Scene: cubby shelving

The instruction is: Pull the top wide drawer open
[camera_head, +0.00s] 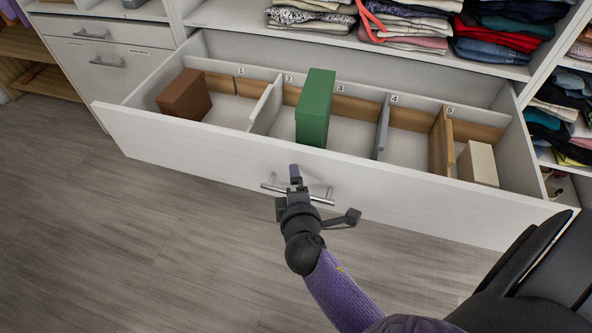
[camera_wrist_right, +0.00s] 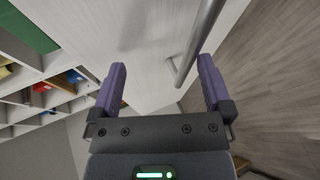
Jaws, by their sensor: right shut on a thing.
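The wide white drawer (camera_head: 210,150) stands pulled well out of the cabinet, its inside open to view. It has a metal bar handle (camera_head: 322,199) on its front; the bar also shows in the right wrist view (camera_wrist_right: 198,45). Inside the drawer are a brown box (camera_head: 185,95) at the left, a tall green box (camera_head: 315,108) near the middle and a cream box (camera_head: 478,163) at the right. My left gripper is out of view.
Grey and wooden dividers, such as the grey one (camera_head: 382,127), split the drawer. Folded clothes (camera_head: 400,25) lie on the shelf above. Smaller closed drawers (camera_head: 100,60) are at the left. The wooden floor (camera_head: 150,240) in front is clear.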

